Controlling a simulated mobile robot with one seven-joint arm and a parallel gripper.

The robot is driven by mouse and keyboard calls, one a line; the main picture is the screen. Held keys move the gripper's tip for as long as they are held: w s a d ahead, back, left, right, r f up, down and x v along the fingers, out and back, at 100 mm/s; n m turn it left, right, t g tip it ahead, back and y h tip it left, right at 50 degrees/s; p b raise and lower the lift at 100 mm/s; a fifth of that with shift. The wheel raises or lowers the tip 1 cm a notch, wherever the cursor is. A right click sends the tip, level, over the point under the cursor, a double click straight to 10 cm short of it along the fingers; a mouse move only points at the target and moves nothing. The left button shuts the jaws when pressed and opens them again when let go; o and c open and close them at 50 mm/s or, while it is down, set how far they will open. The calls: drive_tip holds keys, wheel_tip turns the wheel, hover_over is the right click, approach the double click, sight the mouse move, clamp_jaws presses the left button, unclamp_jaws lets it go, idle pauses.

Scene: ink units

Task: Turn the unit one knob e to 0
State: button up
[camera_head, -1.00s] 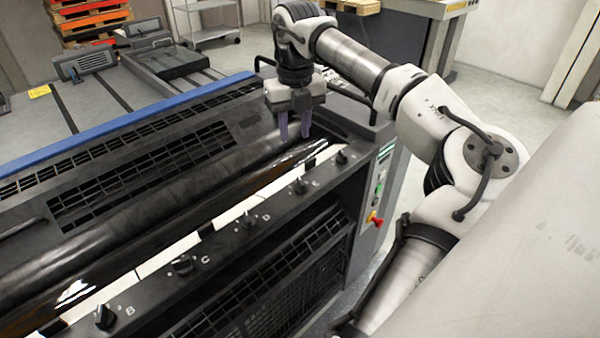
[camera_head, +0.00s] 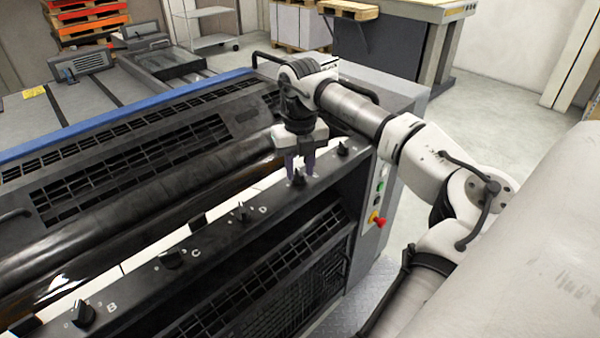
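The unit one knob E (camera_head: 298,180) is a small black knob on the black front rail of the press, the second from the right end. My gripper (camera_head: 299,172) points down right over it. Its two purple-grey fingers are apart, with the knob's top showing between and just below their tips. I cannot tell whether the fingers touch it. The knob's scale and letter are too small or covered to read.
Knob D (camera_head: 242,215), knob C (camera_head: 171,258) and knob B (camera_head: 83,315) lie leftward along the rail. Another knob (camera_head: 343,148) stands close to the right. A red emergency button (camera_head: 377,219) is on the end panel. Dark rollers (camera_head: 140,215) lie behind the rail.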

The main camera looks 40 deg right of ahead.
clamp_jaws()
drive_tip(key=shift+n, duration=0.3)
drive_tip(key=n+b, duration=0.1)
drive_tip(key=n, duration=0.2)
drive_tip(key=shift+f, duration=0.1)
drive_tip(key=n, duration=0.4)
drive_tip(key=shift+d+n+b, duration=0.15)
drive_tip(key=shift+n+b, duration=0.2)
drive_tip(key=shift+n, duration=0.05)
drive_tip(key=n, duration=1.1)
drive_tip(key=shift+w+d, duration=0.1)
drive_tip(key=shift+w, duration=0.05)
drive_tip(key=shift+n, duration=0.5)
